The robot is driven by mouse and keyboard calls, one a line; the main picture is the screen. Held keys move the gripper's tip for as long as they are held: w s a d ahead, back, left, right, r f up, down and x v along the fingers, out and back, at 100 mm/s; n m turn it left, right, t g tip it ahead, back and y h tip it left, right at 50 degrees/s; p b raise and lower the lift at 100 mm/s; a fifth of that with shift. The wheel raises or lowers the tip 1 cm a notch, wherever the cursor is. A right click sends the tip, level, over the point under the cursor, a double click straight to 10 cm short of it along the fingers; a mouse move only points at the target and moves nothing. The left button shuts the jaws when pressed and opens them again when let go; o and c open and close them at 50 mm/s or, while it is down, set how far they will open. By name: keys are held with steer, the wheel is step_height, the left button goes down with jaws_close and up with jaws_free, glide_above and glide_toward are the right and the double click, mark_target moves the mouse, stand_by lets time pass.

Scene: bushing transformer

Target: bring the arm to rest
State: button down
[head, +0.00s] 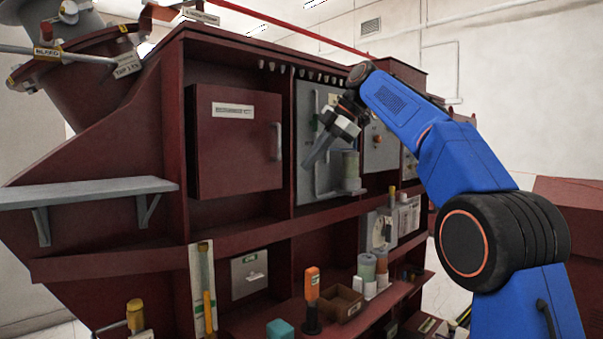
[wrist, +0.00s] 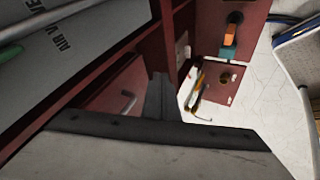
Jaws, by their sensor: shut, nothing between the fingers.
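My blue arm (head: 455,160) rises from the lower right of the head view and reaches up and left in front of the dark red cabinet (head: 245,240). My gripper (head: 309,163) hangs from its end, pointing down and left, in front of the grey panel right of the closed red door (head: 236,143). Its fingers are together with nothing between them. In the wrist view my gripper (wrist: 158,80) shows as dark fingers close together at the centre. Whether it touches the cabinet cannot be told.
A grey shelf (head: 90,192) juts out at left. A lower ledge holds an orange-handled tool (head: 312,290), a teal block (head: 280,329) and a brown open box (head: 341,302). A green-grey cylinder (head: 350,170) stands close right of my gripper. Open floor (wrist: 260,110) shows in the wrist view.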

steer(key=s+d+f+m+t+h, duration=0.1)
steer(key=s+d+f+m+h, duration=0.1)
steer(key=s+d+f+m, duration=0.6)
steer(key=s+d+f+m+t+h, duration=0.2)
steer(key=s+d+f+m, duration=0.3)
steer(key=s+d, duration=0.5)
steer(key=s+d+f+m+h, duration=0.1)
steer(key=s+d+f+m, duration=0.2)
steer(key=s+f, duration=0.5)
steer(key=s+d+f+m+h, duration=0.1)
steer(key=s+d+f+m, duration=0.3)
steer(key=s+f, duration=0.5)
steer(key=s+d+f+m+h, duration=0.1)
steer(key=s+d+f+m, duration=0.3)
steer(key=s+f, duration=0.5)
step_height(320, 180, down, 4)
steer(key=shift+f+m, duration=0.1)
steer(key=shift+m, duration=0.2)
steer(key=shift+d, duration=0.1)
